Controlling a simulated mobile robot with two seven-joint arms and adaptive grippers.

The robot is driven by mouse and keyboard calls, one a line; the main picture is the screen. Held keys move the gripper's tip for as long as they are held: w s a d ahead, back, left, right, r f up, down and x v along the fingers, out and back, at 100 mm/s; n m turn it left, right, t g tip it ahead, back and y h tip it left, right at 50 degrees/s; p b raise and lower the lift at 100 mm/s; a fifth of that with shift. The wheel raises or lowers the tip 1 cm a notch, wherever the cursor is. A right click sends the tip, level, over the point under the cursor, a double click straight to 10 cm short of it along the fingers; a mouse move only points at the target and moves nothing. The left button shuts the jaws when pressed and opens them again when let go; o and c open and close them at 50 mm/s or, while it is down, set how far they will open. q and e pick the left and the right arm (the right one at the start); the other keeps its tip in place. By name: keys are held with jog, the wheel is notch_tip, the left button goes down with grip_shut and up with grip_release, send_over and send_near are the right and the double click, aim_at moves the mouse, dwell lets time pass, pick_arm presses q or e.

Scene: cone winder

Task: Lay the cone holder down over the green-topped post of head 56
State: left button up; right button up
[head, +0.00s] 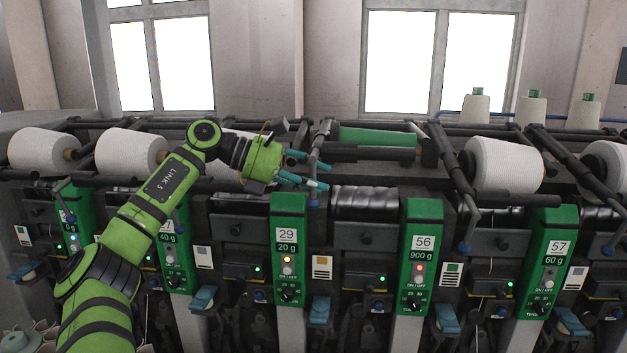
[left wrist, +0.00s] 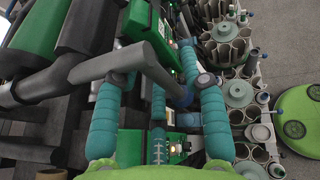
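The green-topped post of head 56 (head: 424,212) stands right of centre, marked 56 and 900 g. To its left, above a bare metallic drum (head: 364,201), the dark cone holder (head: 319,140) has a grey handle with a blue end hanging down. A green tube (head: 378,139) lies behind the drum and carries no white yarn. My left gripper (head: 324,172) has its teal fingers at the handle. In the left wrist view the fingers (left wrist: 160,95) are wide apart, with the grey handle (left wrist: 140,60) crossing between them and its blue end near the right finger. My right gripper is out of view.
White yarn cones (head: 503,163) lie on neighbouring heads. Dark bars and holder arms (head: 455,185) crowd the machine top. Several spare cones (head: 475,108) stand at the back right.

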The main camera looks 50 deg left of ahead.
pick_arm(q)
jog(key=shift+f, duration=0.1)
jog(key=shift+s+a, duration=0.4)
jog(key=shift+a, duration=0.05)
jog(key=v, duration=1.1)
jog(key=shift+r, duration=0.3)
jog(key=shift+w+d, duration=0.1)
jog(key=shift+d, duration=0.05)
dwell(0.6)
